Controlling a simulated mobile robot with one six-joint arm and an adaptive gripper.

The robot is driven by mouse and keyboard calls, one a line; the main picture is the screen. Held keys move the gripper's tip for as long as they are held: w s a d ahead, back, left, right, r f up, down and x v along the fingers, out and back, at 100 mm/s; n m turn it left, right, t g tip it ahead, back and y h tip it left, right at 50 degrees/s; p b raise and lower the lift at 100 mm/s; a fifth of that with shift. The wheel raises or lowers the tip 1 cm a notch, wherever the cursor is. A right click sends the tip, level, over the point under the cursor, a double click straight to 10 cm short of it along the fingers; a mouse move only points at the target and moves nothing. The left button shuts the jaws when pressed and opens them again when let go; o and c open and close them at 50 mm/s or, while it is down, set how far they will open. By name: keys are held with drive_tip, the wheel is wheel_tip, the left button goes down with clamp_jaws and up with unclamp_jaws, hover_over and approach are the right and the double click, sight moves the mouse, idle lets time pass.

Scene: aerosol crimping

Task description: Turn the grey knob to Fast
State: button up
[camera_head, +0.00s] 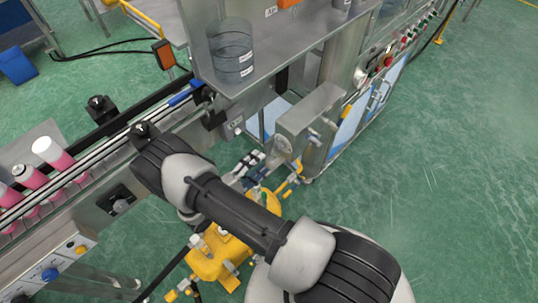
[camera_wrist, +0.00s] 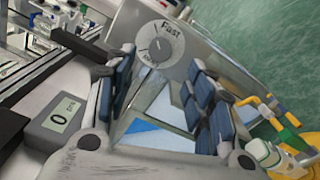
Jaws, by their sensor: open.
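The grey knob (camera_wrist: 158,47) sits at the middle of a round, pale dial on a grey metal box, beyond my fingertips in the wrist view. "Fast" is printed at the dial's upper right, and a partly legible word is at its lower edge. I cannot tell clearly which way the knob points. My gripper (camera_wrist: 160,82) is open and empty, its dark blue-padded fingers apart on either side below the dial. In the head view the grey box (camera_head: 307,121) stands beyond my gripper (camera_head: 257,168), which is partly hidden by my arm.
A conveyor (camera_head: 75,190) with pink, white-capped cans runs along the left. A clear cylinder (camera_head: 231,52) stands on the metal shelf above. Yellow pump parts (camera_head: 215,259) are below my arm. A small display (camera_wrist: 60,117) reads 0. Green floor is open at right.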

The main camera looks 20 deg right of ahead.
drive_tip(key=v, duration=0.4)
